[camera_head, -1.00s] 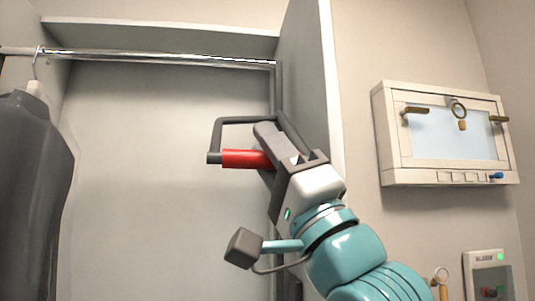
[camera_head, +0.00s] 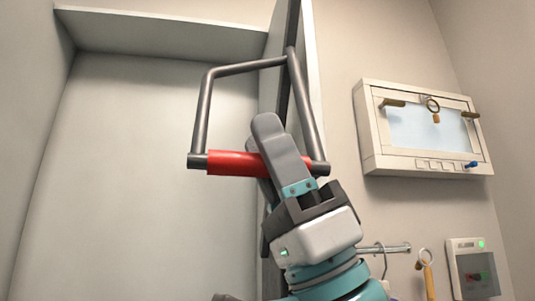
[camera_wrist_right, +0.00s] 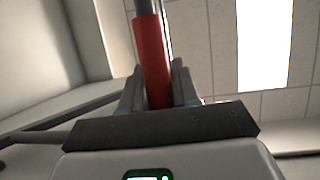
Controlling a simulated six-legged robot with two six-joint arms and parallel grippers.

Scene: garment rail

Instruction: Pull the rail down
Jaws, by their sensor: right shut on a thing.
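The red handle grip (camera_head: 230,163) sits on a dark U-shaped frame (camera_head: 203,110) joined to the wardrobe's right side panel. My right gripper (camera_head: 260,140) is shut on the red grip, one finger in front and one behind. In the right wrist view, the red grip (camera_wrist_right: 152,50) stands upright between the two fingers (camera_wrist_right: 157,80). The chrome rail does not show in the head view now. My left gripper is not in view.
The wardrobe interior (camera_head: 135,180) is clear where it shows. A white wall cabinet (camera_head: 370,125) hangs at the right. Below it are a short wall rod (camera_head: 400,248) with a hanger hook, a hanging tool (camera_head: 428,275) and a control box (camera_head: 470,268).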

